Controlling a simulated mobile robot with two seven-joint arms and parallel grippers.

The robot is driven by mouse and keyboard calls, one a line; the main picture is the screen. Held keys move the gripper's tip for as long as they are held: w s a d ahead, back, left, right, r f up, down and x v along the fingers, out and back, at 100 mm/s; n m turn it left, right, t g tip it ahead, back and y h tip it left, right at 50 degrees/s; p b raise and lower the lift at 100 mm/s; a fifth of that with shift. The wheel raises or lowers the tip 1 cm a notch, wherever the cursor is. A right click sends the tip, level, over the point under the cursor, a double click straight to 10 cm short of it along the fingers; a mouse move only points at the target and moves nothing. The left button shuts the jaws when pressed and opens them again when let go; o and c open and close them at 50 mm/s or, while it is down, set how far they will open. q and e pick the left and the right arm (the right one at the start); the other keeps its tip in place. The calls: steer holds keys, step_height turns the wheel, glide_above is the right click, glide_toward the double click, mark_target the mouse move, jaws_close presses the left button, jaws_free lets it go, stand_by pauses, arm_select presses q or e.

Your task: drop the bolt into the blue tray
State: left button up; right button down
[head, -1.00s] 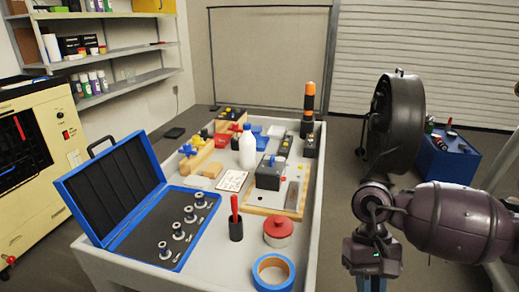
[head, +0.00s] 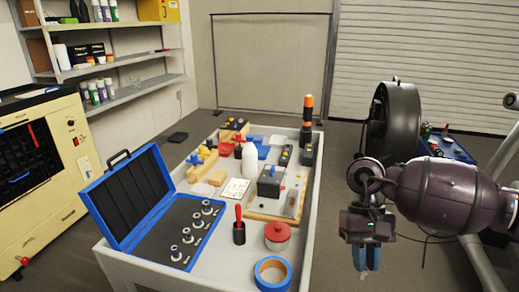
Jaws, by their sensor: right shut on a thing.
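The blue tray (head: 264,153) is small and sits toward the far end of the workbench, behind the white bottle. My right gripper (head: 367,260) hangs pointing down off the right side of the bench, near its front end. It is well apart from the tray, to the right and nearer to me. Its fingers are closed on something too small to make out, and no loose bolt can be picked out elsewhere. My left gripper is not in view.
The grey workbench (head: 308,212) has raised edges. Between my right gripper and the tray stand a red-lidded pot (head: 277,236), a black block device (head: 271,182) and a white bottle (head: 249,162). Blue tape (head: 272,272) and an open blue case (head: 128,198) lie in front. A black round machine (head: 397,118) stands right.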

arm_select(q)
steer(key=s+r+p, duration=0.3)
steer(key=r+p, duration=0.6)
steer(key=p, duration=0.3)
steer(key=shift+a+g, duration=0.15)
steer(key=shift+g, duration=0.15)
